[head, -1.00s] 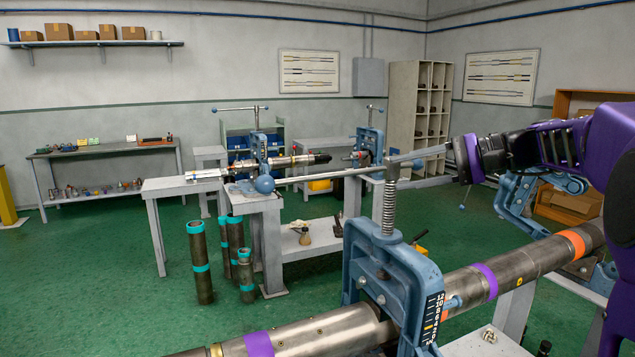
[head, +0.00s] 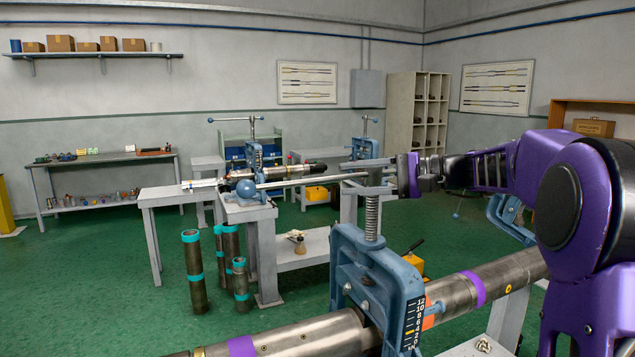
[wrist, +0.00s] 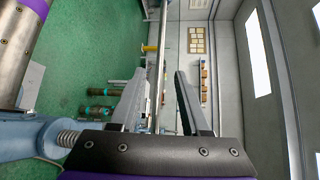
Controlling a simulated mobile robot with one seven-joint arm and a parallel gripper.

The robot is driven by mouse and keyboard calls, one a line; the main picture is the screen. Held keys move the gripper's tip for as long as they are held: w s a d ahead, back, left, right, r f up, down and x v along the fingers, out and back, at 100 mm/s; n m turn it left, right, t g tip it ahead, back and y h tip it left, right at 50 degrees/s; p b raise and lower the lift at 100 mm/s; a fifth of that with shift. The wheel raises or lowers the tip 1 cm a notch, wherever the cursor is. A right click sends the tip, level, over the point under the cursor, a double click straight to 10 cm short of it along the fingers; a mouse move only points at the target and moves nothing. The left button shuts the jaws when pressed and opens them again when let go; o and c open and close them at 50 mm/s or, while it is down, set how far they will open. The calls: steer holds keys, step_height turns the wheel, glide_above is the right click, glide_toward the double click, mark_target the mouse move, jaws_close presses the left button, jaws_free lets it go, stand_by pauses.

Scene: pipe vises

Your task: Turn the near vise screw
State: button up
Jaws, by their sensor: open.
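The near vise (head: 375,275) is blue, with a number scale, and stands around a long steel pipe. Its threaded screw (head: 372,215) rises upright from the top; part of it also shows at the left of the wrist view (wrist: 68,137). A long thin handle bar (head: 300,181) with a blue ball (head: 246,188) at its left end runs across at the screw's top. My gripper (head: 345,183) points left at the screw-top level, its fingers apart. In the wrist view the bar (wrist: 161,60) passes between the open fingers (wrist: 158,78), with no clear contact. The screw's top is partly hidden by the fingers.
The steel pipe (head: 300,340) with purple bands crosses the foreground under my arm. A farther blue vise (head: 254,160) stands on a grey bench (head: 245,212) behind the bar. Several upright pipes (head: 192,270) stand on the green floor, which is clear at the left.

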mark_target(322, 180)
steer(key=x, duration=0.7)
steer(key=shift+w+a, duration=0.15)
steer(key=shift+a, duration=0.2)
jaws_close()
stand_by(1.0)
